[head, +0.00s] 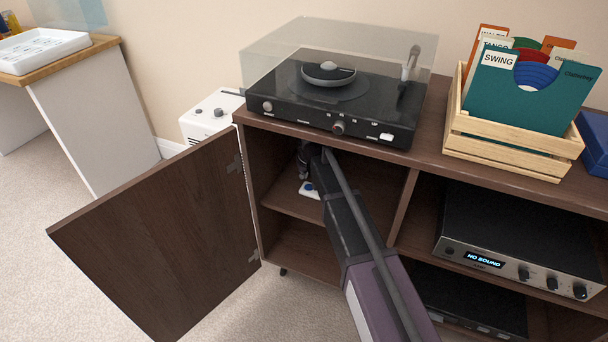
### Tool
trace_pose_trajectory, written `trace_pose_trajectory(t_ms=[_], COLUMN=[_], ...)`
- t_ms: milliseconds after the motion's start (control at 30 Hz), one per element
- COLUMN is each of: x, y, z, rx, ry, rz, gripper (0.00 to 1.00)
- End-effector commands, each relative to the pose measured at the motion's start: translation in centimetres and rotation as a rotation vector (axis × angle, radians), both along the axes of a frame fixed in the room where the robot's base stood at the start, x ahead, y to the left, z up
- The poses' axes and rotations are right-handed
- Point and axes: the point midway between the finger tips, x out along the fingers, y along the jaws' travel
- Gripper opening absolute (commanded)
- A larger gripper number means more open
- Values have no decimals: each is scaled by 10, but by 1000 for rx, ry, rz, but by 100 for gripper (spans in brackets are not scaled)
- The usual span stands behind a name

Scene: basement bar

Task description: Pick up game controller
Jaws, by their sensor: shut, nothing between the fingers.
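My arm reaches into the open left compartment of the dark wood cabinet (285,198). My gripper (303,172) is inside, close under the cabinet top, small and partly hidden by my own arm. It is shut and empty. A small white object with a blue spot (308,189) lies on the compartment's shelf, just below my gripper in the picture. My arm covers part of it, and I cannot tell for sure that it is the game controller. No other controller shows.
The cabinet door (160,235) stands wide open at the left. A turntable (340,98) and a wooden record crate (510,150) stand on top. A divider (405,207) and an amplifier (520,240) are to the right. A white table (95,120) stands at the far left.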

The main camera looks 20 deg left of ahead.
Motion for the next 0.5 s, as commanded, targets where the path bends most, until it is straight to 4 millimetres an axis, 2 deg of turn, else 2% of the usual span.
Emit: trace_pose_trajectory(t_ms=[100,500], x=[-7,-8], y=[-5,-6], z=[1,1], rx=[0,0], ry=[0,0], rz=[0,1], gripper=[0,0])
